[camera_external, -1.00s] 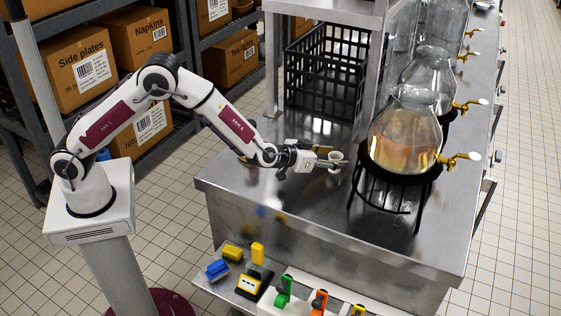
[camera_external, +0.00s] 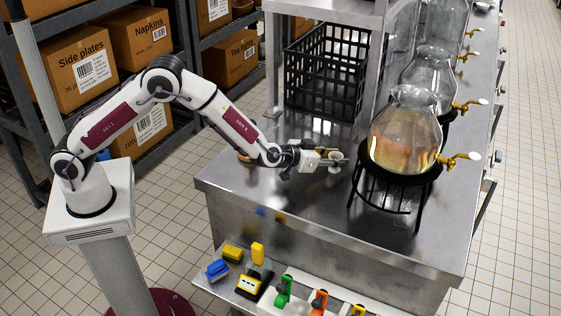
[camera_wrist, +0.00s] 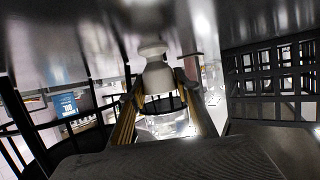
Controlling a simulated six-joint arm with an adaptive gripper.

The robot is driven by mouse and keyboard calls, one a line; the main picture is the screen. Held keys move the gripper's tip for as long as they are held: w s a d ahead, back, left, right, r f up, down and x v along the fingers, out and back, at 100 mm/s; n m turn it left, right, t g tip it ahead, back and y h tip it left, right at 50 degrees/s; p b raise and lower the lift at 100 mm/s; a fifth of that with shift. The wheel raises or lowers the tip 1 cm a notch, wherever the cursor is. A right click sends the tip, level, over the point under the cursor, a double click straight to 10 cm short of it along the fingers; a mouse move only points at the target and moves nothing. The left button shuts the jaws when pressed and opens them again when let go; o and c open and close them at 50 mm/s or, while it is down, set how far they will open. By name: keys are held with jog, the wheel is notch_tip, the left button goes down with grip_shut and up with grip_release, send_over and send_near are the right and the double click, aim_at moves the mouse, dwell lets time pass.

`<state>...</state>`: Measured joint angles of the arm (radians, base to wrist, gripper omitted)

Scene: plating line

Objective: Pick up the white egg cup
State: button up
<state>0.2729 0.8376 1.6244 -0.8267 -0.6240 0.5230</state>
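The white egg cup (camera_external: 335,168) is at my gripper's end above the steel counter, left of the nearest glass dispenser. My gripper (camera_external: 337,160) is level, and its fingers hide part of the cup. In the wrist view, which is upside down, the egg cup (camera_wrist: 156,72) stands upright in the world, its base towards the counter. My gripper's two fingers (camera_wrist: 160,82) lean in on either side of the cup and look shut on its bowl. I cannot tell whether the base touches the counter.
The dispenser (camera_external: 405,130) on its black stand (camera_external: 382,197) is close beyond my fingertips. A black basket (camera_external: 326,75) stands behind on the steel counter (camera_external: 300,215). The counter front is clear. Coloured items, including a green one (camera_external: 284,290), lie on a lower ledge.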

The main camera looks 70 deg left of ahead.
jog(key=shift+r, duration=0.1)
notch_tip(320, 180, up, 10)
dwell(0.9)
dwell(0.5)
